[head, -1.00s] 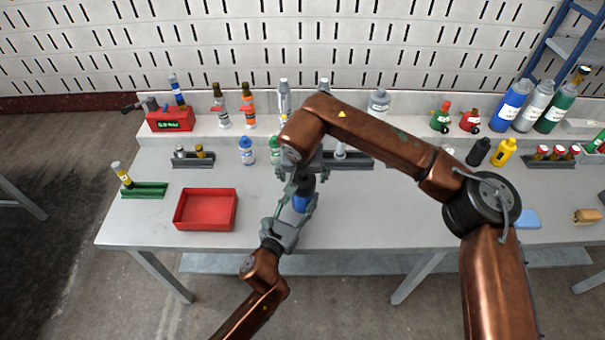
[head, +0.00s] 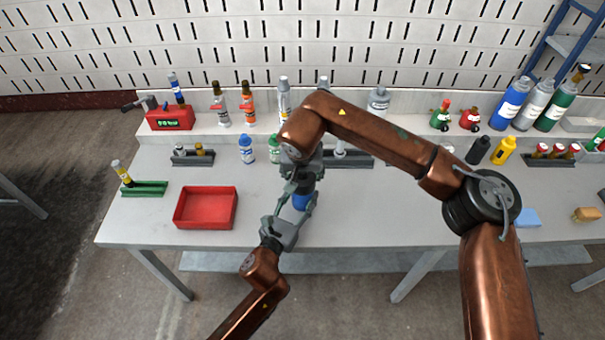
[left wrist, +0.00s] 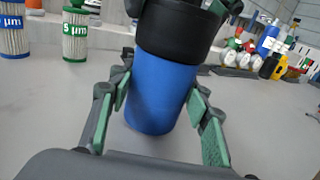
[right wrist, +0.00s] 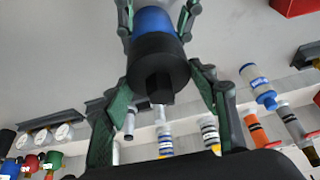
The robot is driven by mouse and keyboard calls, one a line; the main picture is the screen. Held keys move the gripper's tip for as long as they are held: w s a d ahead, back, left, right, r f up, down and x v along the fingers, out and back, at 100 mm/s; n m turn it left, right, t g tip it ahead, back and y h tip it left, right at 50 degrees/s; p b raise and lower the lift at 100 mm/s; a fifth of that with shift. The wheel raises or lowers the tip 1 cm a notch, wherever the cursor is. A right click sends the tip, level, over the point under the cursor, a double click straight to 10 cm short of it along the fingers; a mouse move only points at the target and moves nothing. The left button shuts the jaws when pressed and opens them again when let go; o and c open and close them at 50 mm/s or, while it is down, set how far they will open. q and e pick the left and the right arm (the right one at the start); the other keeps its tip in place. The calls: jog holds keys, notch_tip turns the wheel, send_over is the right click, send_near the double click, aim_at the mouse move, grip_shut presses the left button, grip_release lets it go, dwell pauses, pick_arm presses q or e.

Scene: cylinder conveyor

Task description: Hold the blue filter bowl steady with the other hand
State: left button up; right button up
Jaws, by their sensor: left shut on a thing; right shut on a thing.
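The filter's blue bowl (head: 301,202) hangs below its black cap (left wrist: 180,32), roughly upright, near the middle of the table. My left gripper (left wrist: 160,95) has its green-padded fingers on both sides of the blue bowl and is shut on it. My right gripper (right wrist: 160,78) comes from above and is shut on the black cap, which has a square knob on top. The blue bowl also shows beyond the cap in the right wrist view (right wrist: 153,20). In the head view the right gripper (head: 302,180) and arm hide the cap.
A red tray (head: 206,228) lies left of the grippers. A green rack (head: 150,189) is far left. Bottles line the back ledge.

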jog(key=c, duration=0.5)
jog(key=n+y, duration=0.1)
jog(key=n, duration=0.2)
jog(key=shift+n+y, duration=0.3)
jog(key=shift+n, duration=0.1)
jog(key=shift+n+y, duration=0.4)
jog(key=shift+n, duration=0.7)
jog(key=o, duration=1.3)
jog(key=shift+g, duration=0.3)
jog(key=shift+o, duration=0.2)
jog(key=shift+r, duration=0.1)
